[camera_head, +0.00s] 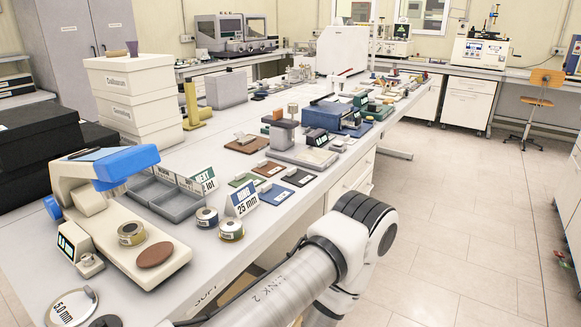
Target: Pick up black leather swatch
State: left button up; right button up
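A small flat black swatch (299,177) lies on the white bench near its right edge, with a small pale block or tag at its upper edge. It is at the right end of a group with a green swatch (243,180), a reddish-brown swatch (268,169) and a blue swatch (277,195). Neither of my grippers shows in the head view. A thick grey and white link of my arm crosses the lower middle, in front of the bench edge, apart from the swatches in the picture.
A blue and cream press (126,165) and a grey divided tray (172,199) stand to the left. A "25 mm" sign (242,199) and tape rolls (231,230) stand in front of the swatches.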

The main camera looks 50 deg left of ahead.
aim_at(297, 177)
jog(key=i+u, duration=0.4)
jog(key=i, duration=0.2)
jog(key=i+l+u, duration=0.3)
jog(key=i+u, duration=0.15)
jog(key=i, duration=0.15)
jog(key=i+l+u, duration=0.85)
jog(key=i+l, duration=0.15)
